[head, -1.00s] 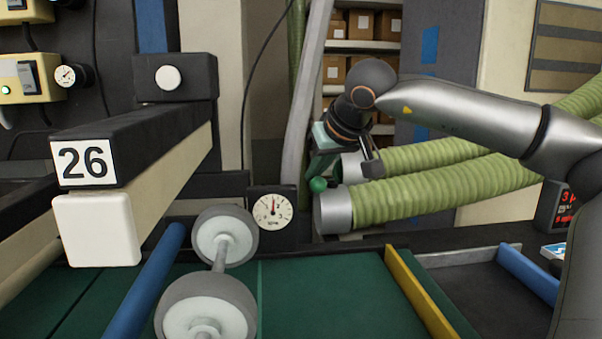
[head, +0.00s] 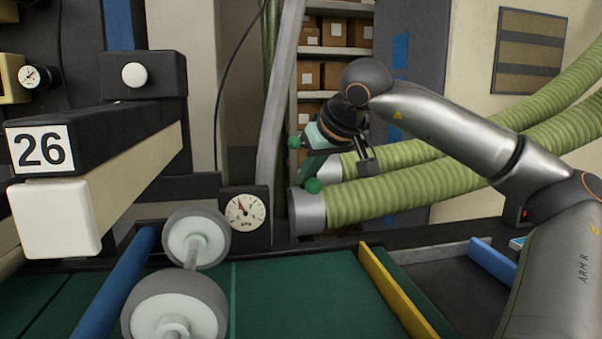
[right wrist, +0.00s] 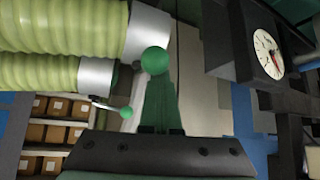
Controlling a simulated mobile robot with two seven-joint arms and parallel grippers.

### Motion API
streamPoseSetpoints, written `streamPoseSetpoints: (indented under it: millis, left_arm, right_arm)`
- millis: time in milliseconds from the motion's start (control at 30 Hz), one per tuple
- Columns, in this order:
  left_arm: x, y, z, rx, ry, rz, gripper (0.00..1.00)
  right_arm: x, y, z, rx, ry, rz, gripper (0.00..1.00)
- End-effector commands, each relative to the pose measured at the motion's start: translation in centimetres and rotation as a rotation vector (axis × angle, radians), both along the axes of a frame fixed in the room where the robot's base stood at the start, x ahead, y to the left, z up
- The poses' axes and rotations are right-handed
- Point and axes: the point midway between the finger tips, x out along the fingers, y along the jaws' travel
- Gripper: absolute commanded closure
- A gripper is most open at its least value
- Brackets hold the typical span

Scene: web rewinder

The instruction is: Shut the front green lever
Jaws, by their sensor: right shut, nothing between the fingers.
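The front green lever shows in the head view as a green ball knob (head: 313,186) at the near duct's metal end. In the right wrist view its knob (right wrist: 154,60) is at the tips of my fingers; I cannot tell whether they touch. My right gripper (head: 308,174) is shut and empty, with green tapered fingers pointing down at this knob. It also shows in the right wrist view (right wrist: 161,85). The lever's stem is hidden. A second green knob (head: 294,142) is higher and farther back, also in the right wrist view (right wrist: 126,112). My left gripper is out of view.
Two ribbed green ducts (head: 410,196) run right behind the knobs. A dial gauge (head: 245,208) stands left of them, with grey rollers (head: 176,306) in front. A black beam marked 26 (head: 100,140) juts out at left. The green bed (head: 300,295) is clear.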

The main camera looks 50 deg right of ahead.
Motion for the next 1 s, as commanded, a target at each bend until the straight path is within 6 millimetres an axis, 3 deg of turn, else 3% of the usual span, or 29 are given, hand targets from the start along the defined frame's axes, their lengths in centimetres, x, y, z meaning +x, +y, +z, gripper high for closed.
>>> streamPoseSetpoints:
  millis: [667, 867, 1000]
  left_arm:
    - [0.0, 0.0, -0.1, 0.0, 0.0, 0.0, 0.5]
    - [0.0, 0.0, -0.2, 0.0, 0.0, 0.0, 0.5]
    - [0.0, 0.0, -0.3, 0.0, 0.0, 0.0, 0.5]
  right_arm:
    - [-0.3, -0.2, -0.2, 0.001, 0.01, -0.003, 1.0]
    - [-1.7, 0.4, 1.6, -0.002, 0.004, -0.003, 1.0]
    - [-3.6, 1.2, 4.0, -0.003, -0.001, -0.003, 1.0]
